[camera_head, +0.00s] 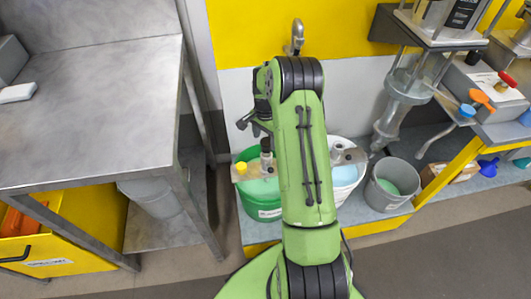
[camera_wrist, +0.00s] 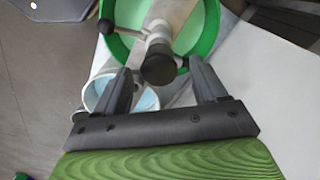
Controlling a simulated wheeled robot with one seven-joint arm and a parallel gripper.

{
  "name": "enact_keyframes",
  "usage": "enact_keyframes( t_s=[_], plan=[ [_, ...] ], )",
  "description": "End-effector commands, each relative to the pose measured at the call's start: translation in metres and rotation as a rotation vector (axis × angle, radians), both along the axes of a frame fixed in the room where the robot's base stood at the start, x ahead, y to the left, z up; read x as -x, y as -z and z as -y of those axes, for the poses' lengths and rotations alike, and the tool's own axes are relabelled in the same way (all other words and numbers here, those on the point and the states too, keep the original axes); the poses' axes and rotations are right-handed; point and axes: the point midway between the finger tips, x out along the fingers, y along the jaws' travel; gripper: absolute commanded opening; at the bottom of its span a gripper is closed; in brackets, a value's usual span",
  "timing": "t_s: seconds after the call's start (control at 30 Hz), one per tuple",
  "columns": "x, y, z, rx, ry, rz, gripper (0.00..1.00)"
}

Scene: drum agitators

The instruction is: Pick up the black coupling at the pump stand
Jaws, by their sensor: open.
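In the wrist view, a round black cap-like piece, which looks like the black coupling (camera_wrist: 159,66), sits on top of a metal shaft above a green-rimmed drum. My gripper (camera_wrist: 160,72) is open, with one dark finger on each side of the coupling in the picture. I cannot tell whether the fingers are level with it or touch it. In the head view my green arm reaches over the drums and hides part of them. A green drum (camera_head: 260,209) with pale green liquid stands left of the arm, with a metal agitator above it.
A white bucket (camera_head: 345,195) and a grey bucket (camera_head: 388,202) stand right of the green drum. A grey metal table (camera_head: 90,120) is on the left. A glass vessel (camera_head: 402,88) and a bench with coloured valve handles (camera_head: 480,97) are on the right.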

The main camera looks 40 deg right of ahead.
Motion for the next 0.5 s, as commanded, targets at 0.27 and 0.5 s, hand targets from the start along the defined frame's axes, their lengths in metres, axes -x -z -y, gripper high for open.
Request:
enact_keyframes(
  t_s=[0.27, 0.5],
  plan=[
    [0.001, 0.035, 0.001, 0.000, -0.001, 0.000, 0.71],
    [0.001, 0.065, 0.002, 0.001, -0.002, 0.000, 0.71]
  ],
)
